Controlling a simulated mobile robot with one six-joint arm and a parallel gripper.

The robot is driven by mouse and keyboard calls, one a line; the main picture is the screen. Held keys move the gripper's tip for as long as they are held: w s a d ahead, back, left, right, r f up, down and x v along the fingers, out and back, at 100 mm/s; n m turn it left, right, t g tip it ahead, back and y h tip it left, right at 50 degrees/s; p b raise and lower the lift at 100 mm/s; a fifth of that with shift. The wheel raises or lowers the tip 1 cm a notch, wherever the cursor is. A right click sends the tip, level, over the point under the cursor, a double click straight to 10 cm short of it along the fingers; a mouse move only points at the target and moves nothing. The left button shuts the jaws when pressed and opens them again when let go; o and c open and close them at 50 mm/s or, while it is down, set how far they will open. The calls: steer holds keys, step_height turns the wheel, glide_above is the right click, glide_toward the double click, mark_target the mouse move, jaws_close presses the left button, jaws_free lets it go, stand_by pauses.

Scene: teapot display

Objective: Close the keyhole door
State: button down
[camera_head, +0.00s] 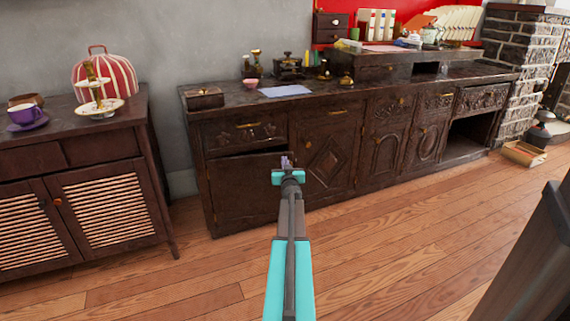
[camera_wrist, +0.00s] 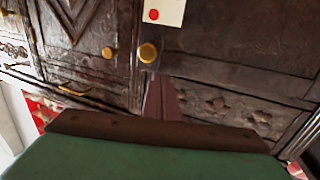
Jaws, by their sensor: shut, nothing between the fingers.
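The dark wooden cabinet (camera_head: 345,195) has several doors, and I cannot tell for sure which one is called the keyhole door. The plain left door (camera_head: 235,190) has a dark line along its top, and it may be slightly ajar. It also shows in the wrist view (camera_wrist: 225,65), with a brass knob (camera_wrist: 148,52) near its edge. The diamond-panel door (camera_head: 328,155) stands beside it and looks shut. My gripper (camera_head: 286,161) is shut and empty, in front of the seam between these two doors. In the wrist view its fingertips (camera_wrist: 160,78) appear close to the brass knob.
A white card with a red dot (camera_wrist: 165,10) shows in the wrist view. At the right, the cabinet has an open compartment (camera_head: 468,140). A slatted sideboard (camera_head: 110,165) stands at the left. A box (camera_head: 525,153) lies on the floor at right. The wooden floor (camera_head: 400,230) is mostly clear.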

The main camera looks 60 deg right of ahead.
mark_target(283, 154)
steer(key=shift+p+x, duration=0.9)
steer(key=shift+x, duration=1)
steer(key=shift+p+x, duration=0.7)
steer(key=shift+x, duration=1.3)
steer(key=shift+a, duration=0.1)
steer(key=shift+s, duration=0.1)
steer(key=shift+p+v, duration=0.35)
steer(key=shift+v, duration=0.6)
steer(key=s+a+p, duration=0.4)
steer(key=s+a, duration=0.3)
steer(key=s, duration=0.2)
steer(key=shift+a, duration=0.3)
steer(key=shift+s, duration=0.15)
